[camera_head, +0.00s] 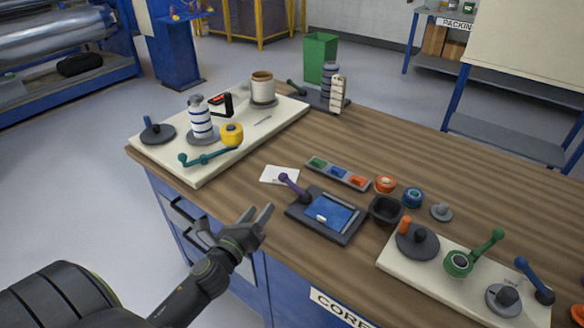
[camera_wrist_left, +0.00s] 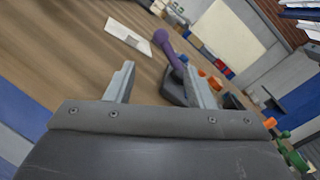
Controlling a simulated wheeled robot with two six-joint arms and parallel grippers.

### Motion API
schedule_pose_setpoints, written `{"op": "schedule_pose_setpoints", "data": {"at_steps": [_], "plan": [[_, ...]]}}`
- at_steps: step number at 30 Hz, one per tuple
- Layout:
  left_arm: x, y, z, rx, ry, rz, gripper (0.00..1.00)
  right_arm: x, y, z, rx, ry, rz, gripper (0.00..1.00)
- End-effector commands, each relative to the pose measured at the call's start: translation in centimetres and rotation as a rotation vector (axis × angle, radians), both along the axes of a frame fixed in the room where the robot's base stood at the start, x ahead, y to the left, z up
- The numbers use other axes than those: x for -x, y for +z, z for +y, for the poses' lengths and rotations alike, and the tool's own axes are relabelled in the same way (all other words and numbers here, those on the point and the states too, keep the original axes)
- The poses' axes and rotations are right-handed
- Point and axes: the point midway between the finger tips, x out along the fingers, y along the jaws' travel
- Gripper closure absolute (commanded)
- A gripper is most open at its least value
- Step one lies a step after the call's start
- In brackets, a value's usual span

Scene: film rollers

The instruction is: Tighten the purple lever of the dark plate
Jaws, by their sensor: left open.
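The dark plate (camera_head: 324,216) lies on the wooden table near its front edge, with a blue panel on it. Its purple lever (camera_head: 293,184) stands tilted at the plate's left corner, with a round knob at its upper left end. My left gripper (camera_head: 256,214) is open and empty, in front of and to the left of the plate, apart from the lever. In the left wrist view the purple lever (camera_wrist_left: 167,47) shows beyond and between the open fingers (camera_wrist_left: 160,84), and a finger partly hides the dark plate (camera_wrist_left: 173,88). My right gripper is not in view.
A white card (camera_head: 280,174) and a tray of coloured pieces (camera_head: 338,175) lie behind the plate. A black cup (camera_head: 385,209) stands close to its right. A cream board (camera_head: 460,278) with green and blue levers is at right; another cream board (camera_head: 207,166) is at left.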

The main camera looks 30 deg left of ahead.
Motion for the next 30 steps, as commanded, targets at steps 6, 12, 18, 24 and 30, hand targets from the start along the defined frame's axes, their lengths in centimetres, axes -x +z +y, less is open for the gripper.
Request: {"op": "schedule_pose_setpoints", "data": {"at_steps": [6, 12, 18, 24, 30], "plan": [[-3.2, 0.2, 0.4, 0.001, 0.0, -0.001, 0.51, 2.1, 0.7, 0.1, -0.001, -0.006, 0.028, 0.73], [-7.2, 0.1, 0.8, 0.003, 0.0, -0.002, 0.51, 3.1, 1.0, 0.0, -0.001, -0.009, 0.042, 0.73], [-11.2, 0.1, 1.3, 0.002, 0.0, -0.002, 0.51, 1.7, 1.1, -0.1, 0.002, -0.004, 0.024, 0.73], [-14.6, -0.1, 1.7, 0.003, 0.0, 0.0, 0.51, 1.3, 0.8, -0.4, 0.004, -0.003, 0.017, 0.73], [-16.4, -0.1, 1.9, 0.003, 0.0, 0.0, 0.51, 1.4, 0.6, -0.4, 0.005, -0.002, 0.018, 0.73]]}}
